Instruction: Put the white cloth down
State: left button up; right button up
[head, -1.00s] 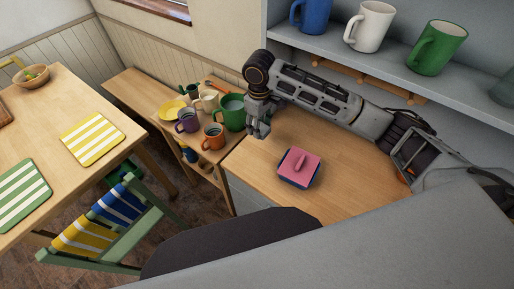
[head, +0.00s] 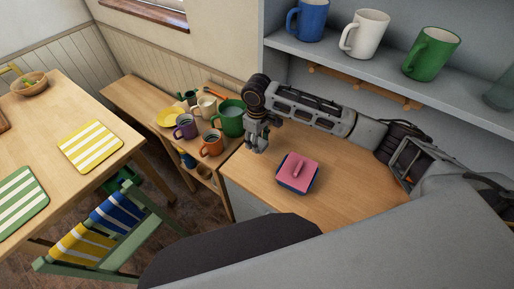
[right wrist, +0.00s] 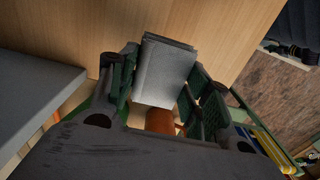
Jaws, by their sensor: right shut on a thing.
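The white cloth (right wrist: 166,72) shows in the right wrist view as a folded, pale grey-white piece between the fingers of my right gripper (right wrist: 158,92). The gripper is shut on it, and wood lies behind it. In the head view my right gripper (head: 257,143) points down over the left end of the wooden counter, beside the large green mug. I cannot make out the cloth there, nor tell whether it touches the counter. My left gripper is not in view.
A pink-and-blue box-like item (head: 298,172) sits on the counter (head: 345,190), right of the gripper. A large green mug (head: 230,118), an orange mug (head: 211,145) and other dishes crowd the low bench at left. A shelf (head: 390,72) with mugs hangs above. The counter's right part is clear.

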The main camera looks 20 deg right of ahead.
jog(key=shift+f, duration=2.5)
jog(key=shift+f, duration=0.1)
jog(key=o, duration=0.9)
jog(key=shift+r, duration=6.15)
